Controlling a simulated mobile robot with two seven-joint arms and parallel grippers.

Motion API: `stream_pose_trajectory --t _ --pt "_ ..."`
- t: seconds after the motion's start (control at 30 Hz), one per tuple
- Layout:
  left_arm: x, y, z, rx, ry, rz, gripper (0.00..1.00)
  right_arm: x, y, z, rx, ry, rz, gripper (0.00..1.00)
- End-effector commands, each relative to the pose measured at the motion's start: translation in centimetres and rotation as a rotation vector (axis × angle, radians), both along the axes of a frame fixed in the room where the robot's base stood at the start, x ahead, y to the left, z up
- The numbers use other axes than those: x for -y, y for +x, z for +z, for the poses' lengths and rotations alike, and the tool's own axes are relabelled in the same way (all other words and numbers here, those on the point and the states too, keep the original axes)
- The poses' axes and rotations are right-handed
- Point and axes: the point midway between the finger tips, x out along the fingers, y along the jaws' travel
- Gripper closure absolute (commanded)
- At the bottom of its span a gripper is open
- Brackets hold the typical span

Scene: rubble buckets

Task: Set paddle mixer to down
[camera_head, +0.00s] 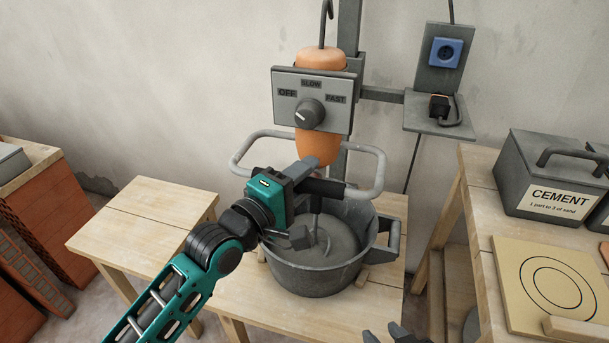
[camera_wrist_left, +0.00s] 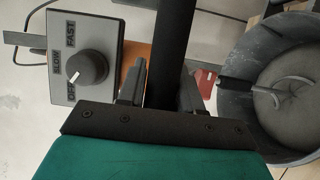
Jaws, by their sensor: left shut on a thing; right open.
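The paddle mixer (camera_head: 318,145) has an orange body, a grey handle loop and a dark grip bar (camera_head: 328,189); the bar also shows upright in the left wrist view (camera_wrist_left: 169,52). Its control panel (camera_head: 337,86) carries a knob (camera_head: 309,113) whose white mark points toward OFF. The mixer's grey paddle (camera_head: 321,238) reaches inside the bucket (camera_head: 310,281), at the grey mix; how deep is unclear. My left gripper (camera_head: 300,178) is shut on the grip bar. My right gripper (camera_head: 386,335) is open, partly cut off at the bottom edge.
A grey shelf with a plug (camera_head: 439,106) and a blue socket (camera_head: 445,52) are at the upper right. A cement box (camera_head: 545,180) and a ringed board (camera_head: 545,281) sit on the right table.

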Motion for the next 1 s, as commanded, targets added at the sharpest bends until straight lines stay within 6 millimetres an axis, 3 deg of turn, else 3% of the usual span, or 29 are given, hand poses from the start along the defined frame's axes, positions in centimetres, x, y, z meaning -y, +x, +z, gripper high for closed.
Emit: stream_pose_trajectory --t 0.07,0.1,0.3,0.67,1.0 --pt "0.1 -0.2 -1.1 -0.021 0.011 -0.003 1.00 0.0 0.0 -0.1 0.000 0.000 0.000 0.57" --pt "0.1 -0.2 -1.1 -0.021 0.012 -0.003 0.62 0.0 0.0 -0.1 0.000 -0.001 -0.001 0.57" --pt "0.1 -0.2 -1.0 -0.018 0.010 -0.003 0.45 0.0 0.0 -0.1 -0.001 -0.001 -0.001 0.57" --pt "-0.6 -0.8 -0.6 -0.013 0.007 0.000 0.45 0.1 0.0 0.1 -0.001 -0.001 -0.001 0.57" --pt "-5.1 -6.1 -0.6 -0.017 0.011 -0.001 0.45 0.2 -0.1 1.2 -0.002 -0.005 0.002 0.57"
